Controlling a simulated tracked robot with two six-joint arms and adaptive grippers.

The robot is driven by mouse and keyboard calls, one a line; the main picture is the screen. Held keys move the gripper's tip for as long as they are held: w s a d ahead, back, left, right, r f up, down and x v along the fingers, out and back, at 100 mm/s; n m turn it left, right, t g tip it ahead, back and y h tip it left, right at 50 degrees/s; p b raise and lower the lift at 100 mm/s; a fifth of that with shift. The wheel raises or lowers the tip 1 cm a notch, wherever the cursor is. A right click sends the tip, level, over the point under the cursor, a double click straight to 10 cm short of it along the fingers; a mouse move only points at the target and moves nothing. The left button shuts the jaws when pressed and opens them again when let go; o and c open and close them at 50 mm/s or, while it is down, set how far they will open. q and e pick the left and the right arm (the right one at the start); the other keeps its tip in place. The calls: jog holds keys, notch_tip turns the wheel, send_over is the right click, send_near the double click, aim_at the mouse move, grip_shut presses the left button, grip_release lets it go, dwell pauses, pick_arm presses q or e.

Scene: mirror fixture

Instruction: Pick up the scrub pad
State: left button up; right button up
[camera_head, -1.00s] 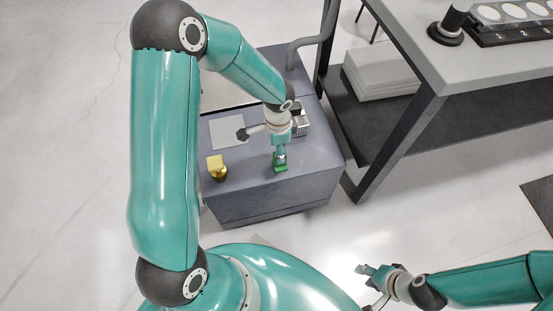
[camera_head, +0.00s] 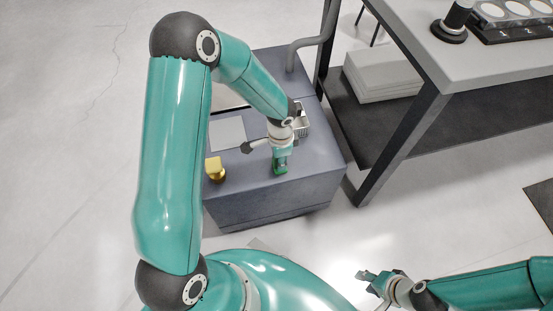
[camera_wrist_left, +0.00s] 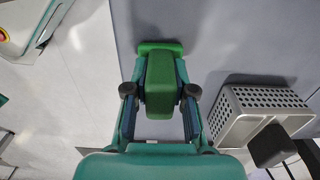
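The scrub pad is a green block with a raised darker green grip. It lies on the grey-blue top of the cart (camera_head: 300,172), near its front edge, and its green shows in the head view (camera_head: 280,170). In the left wrist view the pad (camera_wrist_left: 161,83) sits between my left gripper's fingers. My left gripper (camera_head: 281,160) points down over the pad, with one finger on each side of the grip; it looks open, with little room at the sides. My right gripper (camera_head: 368,278) is empty, away from the cart at the lower right, its fingers apart.
A yellow object (camera_head: 215,169) stands on the cart left of the pad. A pale sheet (camera_head: 228,132) lies behind it. A perforated metal basket (camera_wrist_left: 259,112) is close beside my left gripper. A workbench (camera_head: 430,75) stands to the right.

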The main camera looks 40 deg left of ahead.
pick_arm(q)
grip_shut()
jog(key=shift+r, duration=0.15)
jog(key=shift+r+p, duration=0.3)
jog(key=shift+r, duration=0.25)
notch_tip(320, 180, up, 19)
jog(key=p, duration=0.5)
jog(key=shift+f+p, duration=0.15)
jog(key=shift+p, duration=0.2)
